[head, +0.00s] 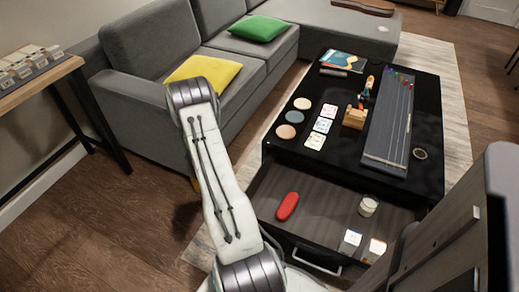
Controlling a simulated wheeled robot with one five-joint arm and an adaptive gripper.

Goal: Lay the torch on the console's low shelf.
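I cannot pick out the torch for certain. A small yellow-orange piece (196,185) shows at the left edge of my arm, low over the floor; the arm hides the rest, and I cannot tell what it is. The console (22,88) stands at the far left, with a wooden top and black metal legs. My arm rises from the bottom middle and bends at the top. My gripper is hidden behind it.
A black coffee table (285,148) at the right carries coasters, cards, a book (343,60), a dark short bar (333,72) and a fretboard-like strip (390,125). Its open drawer holds a red case (288,206) and a glass (368,206). A grey sofa (150,45) stands behind. Floor between console and arm is clear.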

